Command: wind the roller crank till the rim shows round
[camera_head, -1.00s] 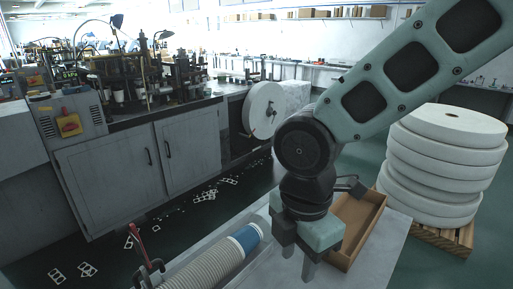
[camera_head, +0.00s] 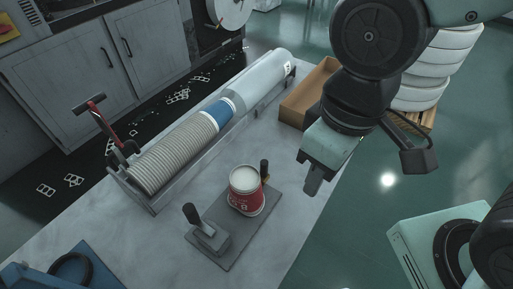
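A red and white paper cup (camera_head: 246,196) stands upright on a dark flat base plate (camera_head: 232,245) on the bench. Its pale top faces up, but I cannot tell how fully the rim is rolled. A black-handled crank (camera_head: 194,216) stands on a small grey block at the plate's left front. Another black upright handle (camera_head: 264,169) rises just behind the cup. My gripper (camera_head: 308,172) hangs to the right of the cup, near the bench's right edge, clear of the crank and the cup. Its fingers appear apart, with nothing between them.
A long rack of stacked cups (camera_head: 175,155) runs along the bench behind the plate, with a red-handled lever (camera_head: 95,105) at its left end. A cardboard box (camera_head: 308,92) sits behind my gripper. Bare bench lies around the plate.

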